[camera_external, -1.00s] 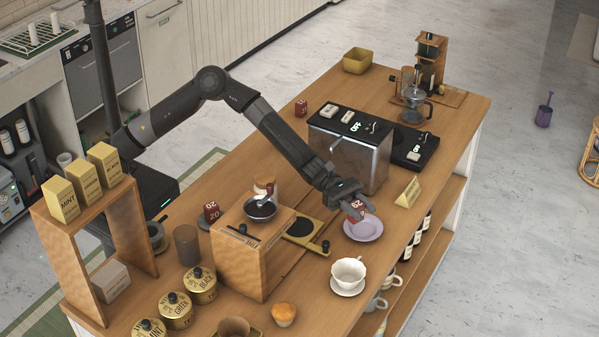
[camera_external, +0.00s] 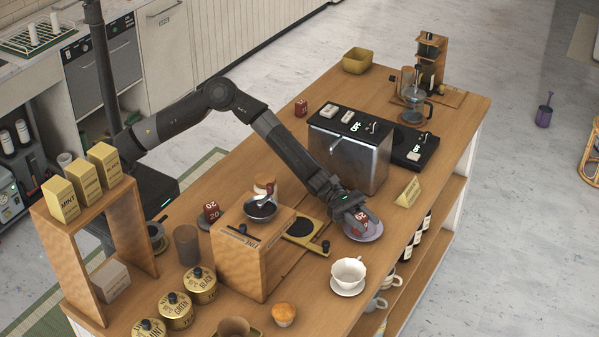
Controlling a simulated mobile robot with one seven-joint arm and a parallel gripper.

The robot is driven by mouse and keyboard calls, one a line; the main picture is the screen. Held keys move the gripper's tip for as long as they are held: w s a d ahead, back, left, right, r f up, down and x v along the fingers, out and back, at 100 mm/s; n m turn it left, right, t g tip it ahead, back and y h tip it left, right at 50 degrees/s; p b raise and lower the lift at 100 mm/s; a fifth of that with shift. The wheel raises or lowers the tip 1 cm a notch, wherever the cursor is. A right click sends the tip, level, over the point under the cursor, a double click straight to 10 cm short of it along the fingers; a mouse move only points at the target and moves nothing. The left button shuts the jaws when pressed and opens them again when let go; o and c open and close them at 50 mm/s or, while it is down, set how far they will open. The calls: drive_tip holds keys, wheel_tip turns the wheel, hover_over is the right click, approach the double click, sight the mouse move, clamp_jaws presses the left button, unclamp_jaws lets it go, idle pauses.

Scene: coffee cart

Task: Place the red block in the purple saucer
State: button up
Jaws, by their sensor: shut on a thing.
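The purple saucer (camera_external: 373,234) lies on the wooden counter, in front of the metal machine. My gripper (camera_external: 360,220) reaches down over it, shut on a red block (camera_external: 362,216) with a white number on it. The block is over the saucer and low. I cannot tell whether it touches the saucer. My gripper covers part of the block and the left and back of the saucer.
A metal machine (camera_external: 350,157) stands behind my gripper. A white cup (camera_external: 348,271) on a saucer is in front, and a small sign (camera_external: 408,192) is at the right. Other red blocks stand by the wooden grinder box (camera_external: 211,211) and behind the machine (camera_external: 301,108).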

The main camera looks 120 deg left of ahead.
drive_tip(key=shift+f, duration=0.3)
drive_tip(key=o, duration=1.1)
drive_tip(key=shift+c, duration=0.2)
drive_tip(key=shift+r, duration=0.15)
